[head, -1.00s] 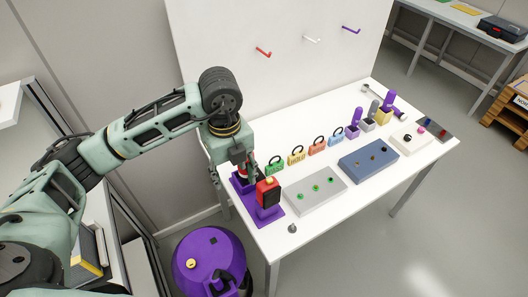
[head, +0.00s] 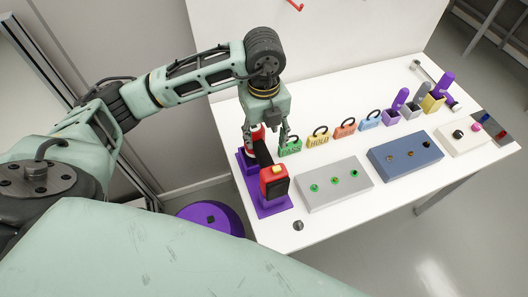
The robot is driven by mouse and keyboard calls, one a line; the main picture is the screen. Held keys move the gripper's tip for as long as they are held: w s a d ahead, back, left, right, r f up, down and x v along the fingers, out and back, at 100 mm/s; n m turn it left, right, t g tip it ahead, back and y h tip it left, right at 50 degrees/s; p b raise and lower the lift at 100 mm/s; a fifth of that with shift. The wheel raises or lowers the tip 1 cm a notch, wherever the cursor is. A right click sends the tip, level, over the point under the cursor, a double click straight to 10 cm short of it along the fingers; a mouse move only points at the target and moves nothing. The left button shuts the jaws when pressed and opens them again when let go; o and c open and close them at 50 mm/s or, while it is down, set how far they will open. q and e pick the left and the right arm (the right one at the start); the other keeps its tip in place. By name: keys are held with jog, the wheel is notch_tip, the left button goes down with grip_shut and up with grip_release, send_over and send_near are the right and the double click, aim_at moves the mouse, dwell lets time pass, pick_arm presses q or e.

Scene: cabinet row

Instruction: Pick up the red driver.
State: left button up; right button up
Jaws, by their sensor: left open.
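The red driver (head: 273,182) rests in a purple stand (head: 270,209) at the left end of the white table. Its red and black body shows in front of my gripper, and another red part shows by the fingers. My left gripper (head: 266,143) points down over the rear part of the driver, its fingers open and apart on either side. The gripper hides part of the driver, and I cannot tell whether the fingers touch it. My right gripper is out of view.
Colored padlock-like tags, including a green one (head: 290,147), stand right of the gripper. A small grey knob (head: 298,225) sits near the front edge. A purple round container (head: 210,219) stands on the floor.

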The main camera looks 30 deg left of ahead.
aim_at(261, 148)
pick_arm(q)
jog(key=f, duration=0.1)
jog(key=f+p, duration=0.1)
jog(key=f, duration=0.1)
jog(key=s+f+p, duration=0.1)
jog(key=f, duration=0.1)
jog(key=shift+a+f, duration=0.15)
jog(key=shift+a, duration=0.1)
jog(key=shift+w+f, duration=0.1)
jog(key=shift+f, duration=0.3)
jog(key=c, duration=1.2)
jog(key=shift+w+r, duration=0.1)
